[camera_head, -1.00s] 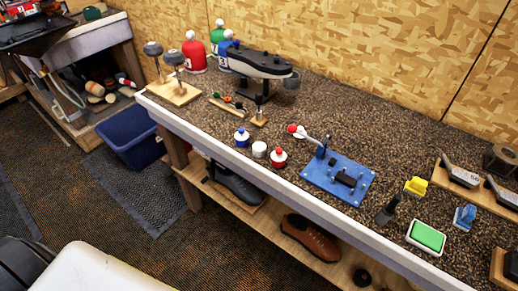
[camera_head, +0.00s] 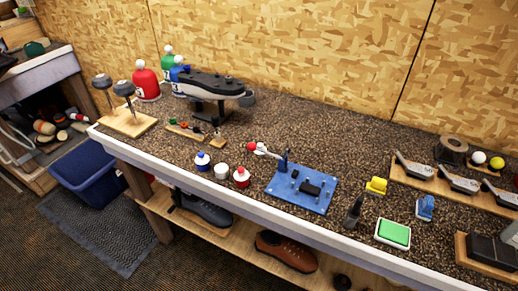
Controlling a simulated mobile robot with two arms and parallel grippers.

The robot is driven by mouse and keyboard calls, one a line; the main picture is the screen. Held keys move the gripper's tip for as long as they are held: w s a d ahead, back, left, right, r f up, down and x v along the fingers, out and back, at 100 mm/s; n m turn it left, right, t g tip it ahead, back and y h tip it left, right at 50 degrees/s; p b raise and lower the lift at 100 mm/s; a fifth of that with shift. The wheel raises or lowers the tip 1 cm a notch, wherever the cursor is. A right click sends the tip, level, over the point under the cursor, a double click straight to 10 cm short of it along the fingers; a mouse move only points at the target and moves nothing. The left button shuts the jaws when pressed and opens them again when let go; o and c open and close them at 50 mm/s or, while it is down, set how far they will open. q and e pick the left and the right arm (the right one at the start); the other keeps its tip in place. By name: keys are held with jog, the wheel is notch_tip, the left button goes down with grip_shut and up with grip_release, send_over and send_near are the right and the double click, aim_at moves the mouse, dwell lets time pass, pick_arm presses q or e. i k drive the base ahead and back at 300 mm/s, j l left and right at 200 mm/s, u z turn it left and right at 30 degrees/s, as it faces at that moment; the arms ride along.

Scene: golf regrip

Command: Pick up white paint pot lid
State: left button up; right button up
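The small white paint pot (camera_head: 221,171) stands upright near the front edge of the workbench, between a blue-and-white pot (camera_head: 202,162) and a red-and-white pot (camera_head: 241,177). Its top is plain white, and at this size I cannot tell the lid from the pot body. Neither of my grippers is in view, and nothing covers the pots.
A blue board with black parts (camera_head: 289,200) lies right of the pots. A wooden rack (camera_head: 186,132) with small coloured items and a black shoe-shaped stand (camera_head: 207,108) are behind them. A green pad (camera_head: 394,233) lies farther right. The bench strip before the pots is clear.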

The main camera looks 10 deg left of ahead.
aim_at(260, 146)
jog(key=j+z, duration=0.5)
jog(key=k+j+z, duration=0.1)
jog(key=j+z, duration=0.4)
jog(key=l, duration=0.1)
